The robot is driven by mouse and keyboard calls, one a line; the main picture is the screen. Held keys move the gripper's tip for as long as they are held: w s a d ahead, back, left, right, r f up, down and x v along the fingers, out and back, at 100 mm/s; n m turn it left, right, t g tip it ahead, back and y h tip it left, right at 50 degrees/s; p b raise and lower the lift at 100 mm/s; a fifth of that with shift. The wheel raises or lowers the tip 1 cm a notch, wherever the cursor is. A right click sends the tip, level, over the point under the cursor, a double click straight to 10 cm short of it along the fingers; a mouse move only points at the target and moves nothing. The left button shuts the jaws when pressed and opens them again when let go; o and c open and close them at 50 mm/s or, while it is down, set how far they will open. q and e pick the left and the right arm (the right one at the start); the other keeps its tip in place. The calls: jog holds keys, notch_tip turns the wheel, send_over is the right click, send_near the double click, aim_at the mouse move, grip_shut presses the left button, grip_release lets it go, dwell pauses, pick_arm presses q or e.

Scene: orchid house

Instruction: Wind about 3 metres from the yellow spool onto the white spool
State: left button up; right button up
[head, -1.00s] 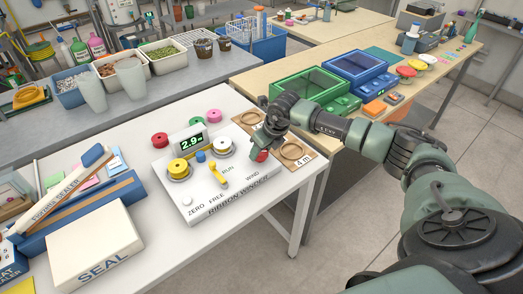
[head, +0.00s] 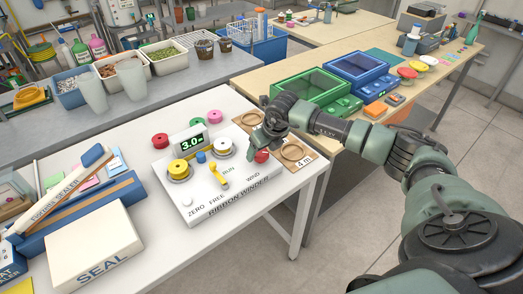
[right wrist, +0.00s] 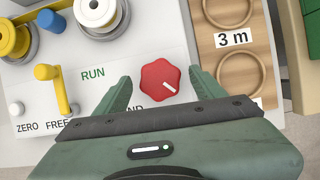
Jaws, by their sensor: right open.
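The ribbon winder (head: 205,190) is a white box on the white table. Its display (head: 191,142) reads 3.0 in green. The yellow spool (head: 180,169) sits on the left post and the white spool (head: 223,146) on the right post. A yellow lever (head: 219,174) stands between the FREE and RUN marks. The red WIND knob (head: 262,156) also shows in the right wrist view (right wrist: 161,80), between the open fingers of my right gripper (right wrist: 160,90), which do not appear to touch it. My left gripper is not in view.
A board with ribbon rings (head: 303,142) lies right of the winder; its labels include 3 m and 4 m. Red (head: 160,140) and pink (head: 214,116) spools stand behind the winder. A SEAL box (head: 95,245) and the ribbon sealer are at left.

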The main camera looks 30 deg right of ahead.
jog(key=b+v, duration=0.2)
jog(key=v, duration=0.5)
jog(key=shift+r, duration=0.25)
jog(key=shift+s, duration=0.15)
